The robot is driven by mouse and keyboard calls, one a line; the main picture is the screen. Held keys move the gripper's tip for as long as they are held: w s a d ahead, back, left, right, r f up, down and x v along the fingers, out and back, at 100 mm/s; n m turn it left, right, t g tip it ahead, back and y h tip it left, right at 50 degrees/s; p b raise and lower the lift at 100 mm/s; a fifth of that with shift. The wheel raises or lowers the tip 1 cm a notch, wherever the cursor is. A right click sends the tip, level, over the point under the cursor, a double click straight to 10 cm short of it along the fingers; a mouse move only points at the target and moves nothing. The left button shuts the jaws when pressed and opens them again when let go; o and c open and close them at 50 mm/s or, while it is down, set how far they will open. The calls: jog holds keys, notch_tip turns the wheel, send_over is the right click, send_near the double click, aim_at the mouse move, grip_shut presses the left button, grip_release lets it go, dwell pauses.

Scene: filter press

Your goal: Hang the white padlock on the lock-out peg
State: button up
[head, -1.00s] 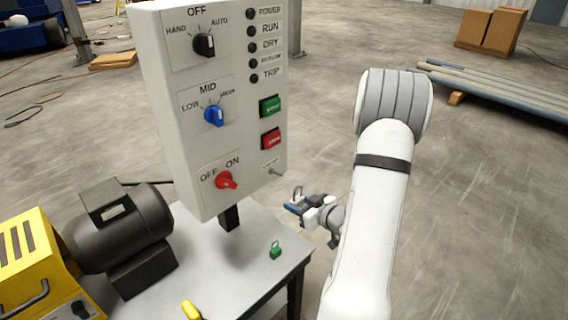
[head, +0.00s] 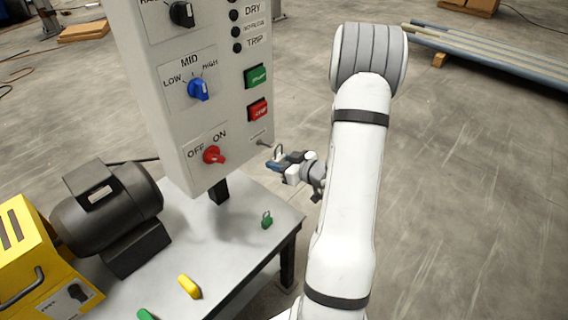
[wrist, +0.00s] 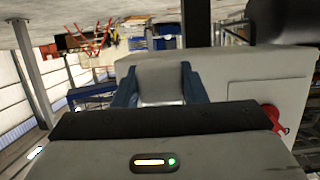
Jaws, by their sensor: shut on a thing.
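My gripper (head: 275,165) is at the lower right of the control panel (head: 218,130), with its blue fingers shut on the white padlock. The padlock's shackle (head: 279,151) stands up above the fingers in the head view; its body is mostly hidden there. In the wrist view the pale padlock body (wrist: 160,82) shows between the two blue fingers. The lock-out peg (head: 263,143) sticks out of the panel's lower right, just left of the shackle. A small gap seems to lie between them. I cannot make out the peg in the wrist view.
A green padlock (head: 267,220) stands on the table (head: 225,260) below the panel. A yellow object (head: 189,287) and another green one (head: 146,314) lie nearer. A black motor (head: 108,205) stands left. The red switch (head: 214,155) is on the panel, left of the peg.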

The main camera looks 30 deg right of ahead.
jog(key=b+x, duration=0.1)
jog(key=x, duration=0.4)
jog(key=shift+w+a+r, duration=0.1)
jog(key=shift+w+a, duration=0.1)
jog(key=shift+w, duration=0.1)
jog(key=shift+b, duration=0.35)
dwell(0.5)
jog(key=o, duration=0.9)
jog(key=shift+f, duration=0.25)
jog(key=shift+o, duration=0.2)
jog(key=shift+s, duration=0.1)
